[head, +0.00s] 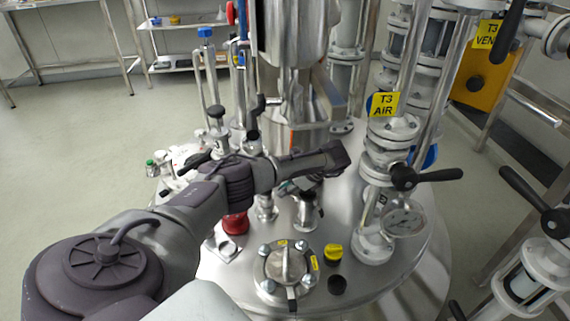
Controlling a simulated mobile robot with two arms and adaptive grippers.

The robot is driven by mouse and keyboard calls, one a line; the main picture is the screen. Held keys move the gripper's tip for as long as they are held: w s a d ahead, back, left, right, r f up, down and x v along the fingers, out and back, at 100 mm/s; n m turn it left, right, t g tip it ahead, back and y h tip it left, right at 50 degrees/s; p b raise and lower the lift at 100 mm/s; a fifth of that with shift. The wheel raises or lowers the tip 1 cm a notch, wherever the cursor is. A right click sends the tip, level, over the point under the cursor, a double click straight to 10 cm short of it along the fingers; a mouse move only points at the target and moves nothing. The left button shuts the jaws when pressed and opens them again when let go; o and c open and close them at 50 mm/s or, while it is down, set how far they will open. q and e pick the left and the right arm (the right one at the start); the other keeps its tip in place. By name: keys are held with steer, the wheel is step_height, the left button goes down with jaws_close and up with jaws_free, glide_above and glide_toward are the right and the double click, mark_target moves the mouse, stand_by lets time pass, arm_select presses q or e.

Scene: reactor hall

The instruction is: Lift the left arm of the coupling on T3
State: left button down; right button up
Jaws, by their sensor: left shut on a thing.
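My left gripper (325,168) reaches in from the left over the steel lid of the vessel (390,290). Its fingers are shut at the upper part of a small steel coupling (307,212) that stands upright on the lid. The fingers hide the coupling's top and most of its arms, so I cannot see how the left arm lies in the grip. My right gripper is not in view.
A yellow T3 AIR tag (382,105) hangs on the pipework at right, above a pressure gauge (404,221) and a black-handled valve (405,178). A round clamped port (287,267), a yellow cap (333,252) and a red fitting (236,223) are on the lid.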

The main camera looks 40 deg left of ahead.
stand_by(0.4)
arm_select(q)
steer(key=c, duration=1)
jaws_free()
steer(key=shift+c, duration=0.2)
steer(key=shift+r, duration=0.1)
step_height(320, 180, up, 10)
